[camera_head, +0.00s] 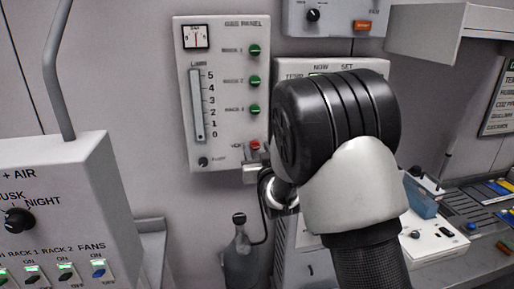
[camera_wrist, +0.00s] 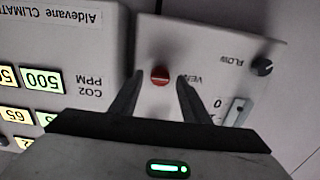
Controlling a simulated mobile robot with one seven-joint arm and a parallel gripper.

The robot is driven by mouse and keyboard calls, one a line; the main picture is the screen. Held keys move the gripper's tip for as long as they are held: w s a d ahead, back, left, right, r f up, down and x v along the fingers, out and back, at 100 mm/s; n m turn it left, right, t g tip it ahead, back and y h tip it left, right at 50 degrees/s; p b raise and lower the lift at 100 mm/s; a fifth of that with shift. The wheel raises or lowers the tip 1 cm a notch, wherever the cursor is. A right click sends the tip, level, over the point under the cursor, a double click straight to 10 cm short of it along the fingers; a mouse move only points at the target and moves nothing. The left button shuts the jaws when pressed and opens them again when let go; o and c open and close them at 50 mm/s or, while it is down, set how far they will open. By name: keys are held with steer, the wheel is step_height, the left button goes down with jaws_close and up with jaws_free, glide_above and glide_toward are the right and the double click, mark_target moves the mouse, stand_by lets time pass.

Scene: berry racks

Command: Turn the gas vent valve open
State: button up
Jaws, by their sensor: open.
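The gas panel (camera_head: 224,150) hangs on the wall left of my arm. Its red vent valve knob (camera_head: 255,145) sits at the lower right, by the partly hidden vent label. In the wrist view, the picture is turned over and the red knob (camera_wrist: 160,75) shows between the two dark fingertips. My gripper (camera_wrist: 158,82) is open, with one finger on each side of the knob and a visible gap to both. I cannot tell how far the fingertips reach toward the panel. In the head view, my arm and wrist hide most of the gripper.
Green rack knobs (camera_head: 254,80) run up the panel above the vent. A flow knob (camera_wrist: 262,66) and a gauge tube (camera_head: 197,105) are nearby. A climate panel (camera_wrist: 70,60) adjoins closely. A grey bottle (camera_head: 241,262) stands below, and a control box (camera_head: 65,195) is at left.

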steer(key=shift+w+a, duration=0.1)
steer(key=shift+w, duration=0.15)
steer(key=c, duration=1)
